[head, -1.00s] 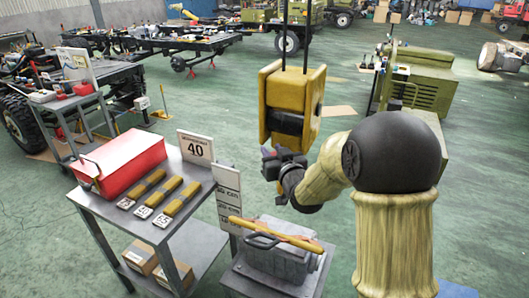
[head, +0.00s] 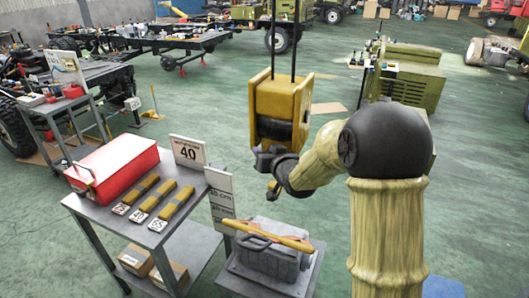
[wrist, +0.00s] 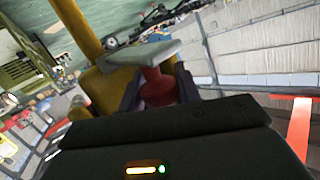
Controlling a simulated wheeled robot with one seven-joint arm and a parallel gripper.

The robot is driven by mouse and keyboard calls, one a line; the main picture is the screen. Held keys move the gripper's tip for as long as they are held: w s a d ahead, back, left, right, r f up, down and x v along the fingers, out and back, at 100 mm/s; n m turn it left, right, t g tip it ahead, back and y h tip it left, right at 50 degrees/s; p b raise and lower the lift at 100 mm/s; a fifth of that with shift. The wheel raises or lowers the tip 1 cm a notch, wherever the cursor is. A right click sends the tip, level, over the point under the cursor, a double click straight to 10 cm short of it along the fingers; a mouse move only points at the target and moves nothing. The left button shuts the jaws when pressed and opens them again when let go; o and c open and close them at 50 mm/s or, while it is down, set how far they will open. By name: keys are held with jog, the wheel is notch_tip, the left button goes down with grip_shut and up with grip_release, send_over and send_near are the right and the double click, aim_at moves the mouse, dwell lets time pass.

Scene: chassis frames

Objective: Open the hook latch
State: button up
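A yellow hoist block (head: 277,98) with a dark middle hangs on two dark lines in the head view. My gripper (head: 266,163) is dark and sits right at the block's lower end. In the wrist view, my gripper's two dark fingers (wrist: 158,98) stand apart, one on each side of a red part (wrist: 158,86). I cannot tell whether they touch it. A flat grey-green piece (wrist: 150,53) lies across the top of the red part, in front of the yellow block (wrist: 112,88). I cannot make out the hook or its latch clearly.
A grey engine-like load (head: 272,250) with a yellow bar (head: 268,235) stands on a low stand below the block. Left of it is a cart with a red case (head: 112,166), several yellow straps and a "40" sign (head: 188,151).

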jog(key=o, duration=0.3)
jog(key=shift+s, duration=0.15)
jog(key=b+v, duration=0.2)
jog(key=v, duration=1.5)
jog(key=s+d+f+m+g+h, duration=0.2)
jog(key=s+d+f+g+h, duration=0.3)
jog(key=f, duration=0.4)
jog(key=s+d+f+g+p, duration=0.1)
jog(key=s+f+g, duration=0.5)
jog(key=s, duration=0.4)
jog(key=shift+d+f+g+h, duration=0.2)
jog(key=shift+d+g+h, duration=0.1)
jog(key=shift+h, duration=0.1)
jog(key=shift+s, duration=0.15)
